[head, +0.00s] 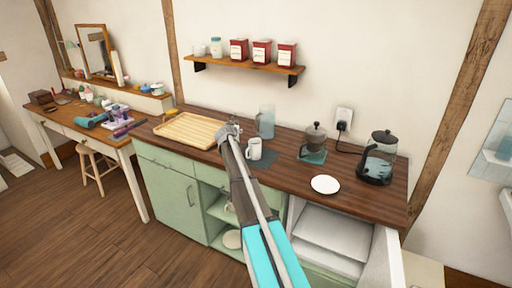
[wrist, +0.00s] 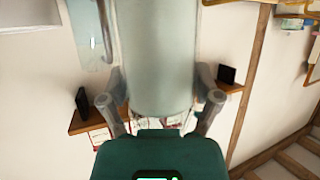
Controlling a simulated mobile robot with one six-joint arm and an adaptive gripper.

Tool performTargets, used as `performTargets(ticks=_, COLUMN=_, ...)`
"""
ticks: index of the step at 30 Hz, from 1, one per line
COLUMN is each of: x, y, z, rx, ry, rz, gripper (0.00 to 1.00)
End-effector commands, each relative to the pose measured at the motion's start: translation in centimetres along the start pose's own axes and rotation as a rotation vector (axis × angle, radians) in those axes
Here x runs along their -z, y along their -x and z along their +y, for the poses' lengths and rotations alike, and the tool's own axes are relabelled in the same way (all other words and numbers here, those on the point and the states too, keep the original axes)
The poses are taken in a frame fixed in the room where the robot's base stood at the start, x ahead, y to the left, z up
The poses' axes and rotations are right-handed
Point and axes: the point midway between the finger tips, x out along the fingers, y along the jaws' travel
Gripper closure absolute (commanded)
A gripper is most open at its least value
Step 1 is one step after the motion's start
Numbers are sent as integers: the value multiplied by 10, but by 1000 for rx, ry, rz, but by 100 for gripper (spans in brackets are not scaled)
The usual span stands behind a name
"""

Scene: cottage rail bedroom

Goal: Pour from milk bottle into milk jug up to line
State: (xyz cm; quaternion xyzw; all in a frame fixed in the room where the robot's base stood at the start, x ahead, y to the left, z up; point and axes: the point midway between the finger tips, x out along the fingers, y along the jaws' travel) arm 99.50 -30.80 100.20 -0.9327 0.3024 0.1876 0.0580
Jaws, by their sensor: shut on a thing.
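My gripper (head: 230,132) is over the counter, right of the wooden tray. In the wrist view, my gripper (wrist: 163,110) is shut around a pale, translucent cylinder, which I take to be the milk bottle (wrist: 157,55). The bottle is mostly hidden in the head view; its mouth and milk level cannot be told. A bluish see-through jug (head: 265,121), likely the milk jug, stands on the counter just right of and behind my gripper. A glassy shape like it also shows at upper left in the wrist view (wrist: 88,35). I cannot make out a line on it.
A white mug (head: 254,149) stands in front of the jug. A coffee grinder (head: 314,142), white plate (head: 325,184) and glass kettle (head: 379,158) are further right. The wooden tray (head: 187,131) is left. A shelf (head: 240,64) with canisters hangs above. A white compartment (head: 330,235) stands open below.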

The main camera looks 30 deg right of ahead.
Motion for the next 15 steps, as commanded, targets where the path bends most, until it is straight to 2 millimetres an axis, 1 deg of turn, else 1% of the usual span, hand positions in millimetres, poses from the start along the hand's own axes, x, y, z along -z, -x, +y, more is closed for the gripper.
performTargets(ticks=1, x=-9, y=-4, z=1, rx=0, ry=0, rz=1, gripper=80)
performTargets(ticks=6, x=-23, y=-10, z=2, rx=-2, ry=-1, rz=1, gripper=80)
performTargets(ticks=15, x=-39, y=-18, z=3, rx=-3, ry=-1, rz=1, gripper=80)
